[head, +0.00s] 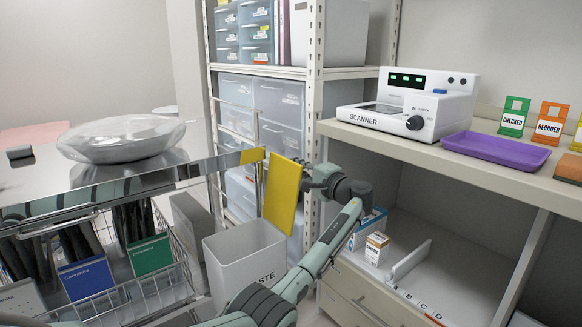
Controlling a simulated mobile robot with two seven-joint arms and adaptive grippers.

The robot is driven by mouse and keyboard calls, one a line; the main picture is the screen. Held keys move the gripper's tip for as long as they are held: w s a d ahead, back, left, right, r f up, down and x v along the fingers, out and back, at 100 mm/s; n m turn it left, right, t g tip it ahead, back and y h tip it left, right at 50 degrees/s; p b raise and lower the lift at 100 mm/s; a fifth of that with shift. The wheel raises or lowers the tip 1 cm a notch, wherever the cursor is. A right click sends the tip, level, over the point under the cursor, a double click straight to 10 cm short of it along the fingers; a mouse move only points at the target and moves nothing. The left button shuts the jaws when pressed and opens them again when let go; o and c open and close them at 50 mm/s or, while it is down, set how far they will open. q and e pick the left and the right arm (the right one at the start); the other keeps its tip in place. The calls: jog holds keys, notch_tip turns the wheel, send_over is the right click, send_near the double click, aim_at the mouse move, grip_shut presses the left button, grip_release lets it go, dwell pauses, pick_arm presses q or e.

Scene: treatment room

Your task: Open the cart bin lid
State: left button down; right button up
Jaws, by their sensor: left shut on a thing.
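The yellow lid (282,192) stands steeply tilted, close to upright, above the white bin (240,262) beside the cart. The bin's mouth is uncovered and its inside shows. Part of a label ending in "STE" shows on its front. My left gripper (306,180) is at the lid's right edge and shut on the lid; its fingertips are partly hidden. My left arm passes in front of the bin's lower right. My right gripper is not in view.
The steel cart top (205,165) holds a clear bag-like bundle (122,138). A wire basket (150,290) with folders hangs below. A shelf post (314,110) stands just behind the gripper. The right-hand counter carries a scanner (410,105) and a purple tray (497,150).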

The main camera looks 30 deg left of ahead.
pick_arm(q)
jog(key=shift+w+f, duration=0.1)
jog(key=shift+w, duration=0.15)
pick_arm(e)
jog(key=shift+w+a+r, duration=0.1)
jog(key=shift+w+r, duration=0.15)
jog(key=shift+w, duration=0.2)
pick_arm(q)
jog(key=c, duration=1.7)
grip_release()
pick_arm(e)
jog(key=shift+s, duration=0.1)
pick_arm(q)
jog(key=shift+d, duration=0.15)
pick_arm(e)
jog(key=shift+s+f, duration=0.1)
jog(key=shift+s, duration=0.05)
pick_arm(q)
jog(key=v, duration=1.1)
jog(key=shift+s+d+f, duration=0.15)
jog(key=shift+s+d, duration=0.05)
jog(key=shift+d, duration=0.15)
